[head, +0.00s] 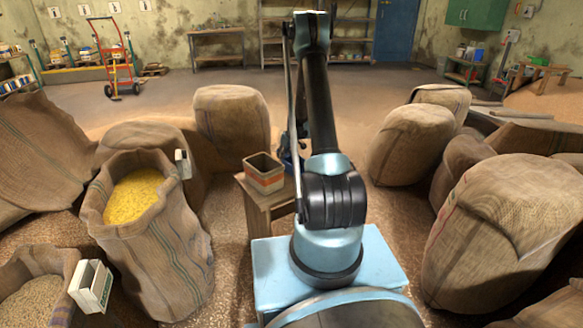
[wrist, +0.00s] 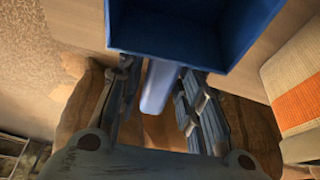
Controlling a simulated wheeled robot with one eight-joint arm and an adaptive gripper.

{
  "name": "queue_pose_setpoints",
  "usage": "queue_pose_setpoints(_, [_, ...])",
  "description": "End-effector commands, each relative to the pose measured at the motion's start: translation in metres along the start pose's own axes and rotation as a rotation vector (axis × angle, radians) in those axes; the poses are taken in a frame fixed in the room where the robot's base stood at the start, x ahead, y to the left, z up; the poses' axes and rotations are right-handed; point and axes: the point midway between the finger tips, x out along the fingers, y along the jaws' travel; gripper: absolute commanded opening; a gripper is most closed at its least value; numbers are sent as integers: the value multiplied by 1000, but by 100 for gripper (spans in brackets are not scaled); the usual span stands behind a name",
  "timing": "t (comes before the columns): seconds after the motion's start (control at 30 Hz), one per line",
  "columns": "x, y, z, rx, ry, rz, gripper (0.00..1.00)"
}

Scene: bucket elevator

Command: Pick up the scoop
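The blue scoop (wrist: 180,28) has a square open tray at the top of the wrist view, with its handle (wrist: 158,88) pointing down toward my gripper. My gripper (wrist: 159,72) is open, with one finger on each side of the handle. A gap shows between the left finger and the handle; the right finger is closer to it, and I cannot tell whether it touches. In the head view a small part of the blue scoop (head: 289,164) shows on the wooden stand (head: 262,208), mostly hidden behind my arm.
A square container with an orange band (head: 263,172) stands on the stand beside the scoop; it also shows at the right of the wrist view (wrist: 298,98). An open sack of yellow grain (head: 150,240) stands at left. Full sacks (head: 505,235) stand at right. Open floor lies behind.

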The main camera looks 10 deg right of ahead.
Motion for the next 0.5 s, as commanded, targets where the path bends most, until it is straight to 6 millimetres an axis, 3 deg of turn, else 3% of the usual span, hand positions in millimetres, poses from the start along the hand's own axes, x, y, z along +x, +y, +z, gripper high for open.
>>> queue_pose_setpoints(0.03, [0,0,0,0,0,0,14])
queue_pose_setpoints(0.1, [0,0,0,0,0,0,0])
queue_pose_setpoints(0.5, [-4,0,-2,-1,0,0,0])
